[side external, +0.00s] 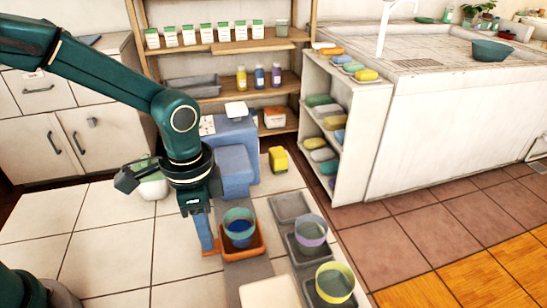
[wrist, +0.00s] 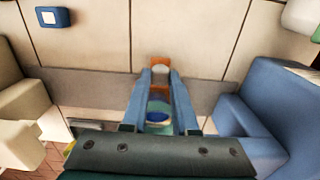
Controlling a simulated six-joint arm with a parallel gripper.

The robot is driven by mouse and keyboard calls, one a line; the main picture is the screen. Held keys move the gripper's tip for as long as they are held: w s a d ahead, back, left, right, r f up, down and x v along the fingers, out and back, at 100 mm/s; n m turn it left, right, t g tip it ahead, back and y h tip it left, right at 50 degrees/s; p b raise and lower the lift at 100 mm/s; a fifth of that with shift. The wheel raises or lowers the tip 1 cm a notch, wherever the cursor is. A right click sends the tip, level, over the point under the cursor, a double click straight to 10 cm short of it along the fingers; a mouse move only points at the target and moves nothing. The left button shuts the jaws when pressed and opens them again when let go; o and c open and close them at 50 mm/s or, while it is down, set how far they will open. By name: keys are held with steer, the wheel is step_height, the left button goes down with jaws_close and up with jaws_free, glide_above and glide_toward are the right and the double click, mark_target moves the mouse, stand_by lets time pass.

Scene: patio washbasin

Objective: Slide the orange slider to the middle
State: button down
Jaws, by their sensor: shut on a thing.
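The orange slider (side external: 258,252) is a shallow square tray on a grey track (side external: 245,274), with a teal cup (side external: 239,216) holding something blue inside it. My gripper (side external: 208,244) points down at the tray's left side, its blue fingers closed at a small orange part low beside the tray. In the wrist view the fingers (wrist: 161,78) converge on an orange piece (wrist: 160,61) with a pale middle. The cup (wrist: 158,117) shows between the fingers there. The exact contact is partly hidden by the fingers.
A blue block-shaped unit (side external: 235,165) stands behind the tray. Grey trays to the right hold a purple-rimmed cup (side external: 310,231) and a yellow-rimmed cup (side external: 336,282). A yellow block (side external: 278,160) stands behind them. Bare pale tiles (side external: 110,245) lie to the left.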

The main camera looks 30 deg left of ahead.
steer(key=s+d, duration=0.3)
steer(key=c, duration=0.7)
jaws_free()
step_height(320, 180, up, 5)
steer(key=shift+r, duration=0.1)
